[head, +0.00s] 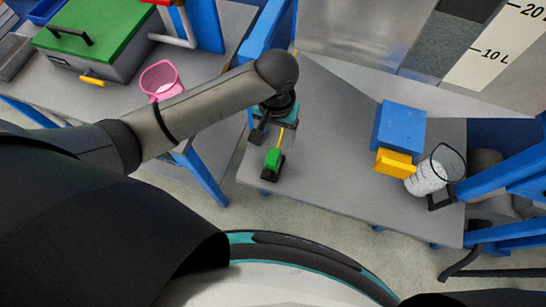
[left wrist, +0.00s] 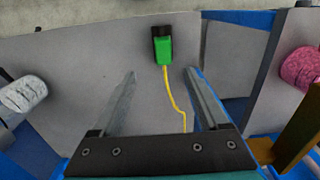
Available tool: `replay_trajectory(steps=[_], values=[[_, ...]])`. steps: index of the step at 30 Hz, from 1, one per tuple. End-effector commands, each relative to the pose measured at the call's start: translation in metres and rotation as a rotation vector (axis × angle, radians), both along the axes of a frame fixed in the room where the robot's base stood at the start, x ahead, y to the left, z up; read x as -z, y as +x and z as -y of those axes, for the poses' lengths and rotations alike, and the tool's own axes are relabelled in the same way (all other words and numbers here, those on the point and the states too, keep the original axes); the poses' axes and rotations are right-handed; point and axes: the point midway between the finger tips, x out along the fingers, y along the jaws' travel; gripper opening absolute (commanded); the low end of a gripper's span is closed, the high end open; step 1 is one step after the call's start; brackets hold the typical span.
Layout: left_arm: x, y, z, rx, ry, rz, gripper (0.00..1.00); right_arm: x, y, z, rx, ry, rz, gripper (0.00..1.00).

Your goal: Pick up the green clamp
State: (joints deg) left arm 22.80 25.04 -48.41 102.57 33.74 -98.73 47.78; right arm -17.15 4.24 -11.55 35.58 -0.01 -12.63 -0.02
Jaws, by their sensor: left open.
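The green clamp (head: 273,158) lies near the left front part of the grey table, with a black end and a thin yellow cord or strip running from it. In the left wrist view the green clamp (left wrist: 164,50) is just beyond the fingertips, between their lines, with the yellow strip trailing back between the fingers. My left gripper (left wrist: 160,73) is open and empty. In the head view the left gripper (head: 272,122) is above the table, just behind the clamp, partly hidden by my own arm. My right gripper is not in view.
A blue block (head: 400,127) with a yellow block (head: 394,163) in front and a clear jug (head: 436,172) stand at the table's right. A pink jug (head: 160,80) and a green-lidded box (head: 95,45) are on the left bench. The table's middle (head: 325,150) is clear.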

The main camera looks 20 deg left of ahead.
Motion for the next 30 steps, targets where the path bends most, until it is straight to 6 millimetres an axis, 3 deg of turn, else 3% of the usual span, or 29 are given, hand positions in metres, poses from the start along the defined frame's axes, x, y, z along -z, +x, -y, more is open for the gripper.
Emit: replay_trajectory(steps=[9, 19, 27, 30], values=[[0.069, 0.000, 0.000, 0.001, 0.000, -0.001, 0.78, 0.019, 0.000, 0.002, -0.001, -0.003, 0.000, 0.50], [0.096, 0.001, -0.002, 0.002, -0.001, 0.002, 0.78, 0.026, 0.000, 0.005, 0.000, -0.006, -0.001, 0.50], [0.135, 0.005, -0.006, 0.002, -0.001, 0.001, 0.78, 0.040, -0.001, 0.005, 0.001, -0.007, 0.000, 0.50], [0.141, 0.005, -0.006, 0.002, -0.002, 0.003, 0.78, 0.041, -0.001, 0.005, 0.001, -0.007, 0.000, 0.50]])
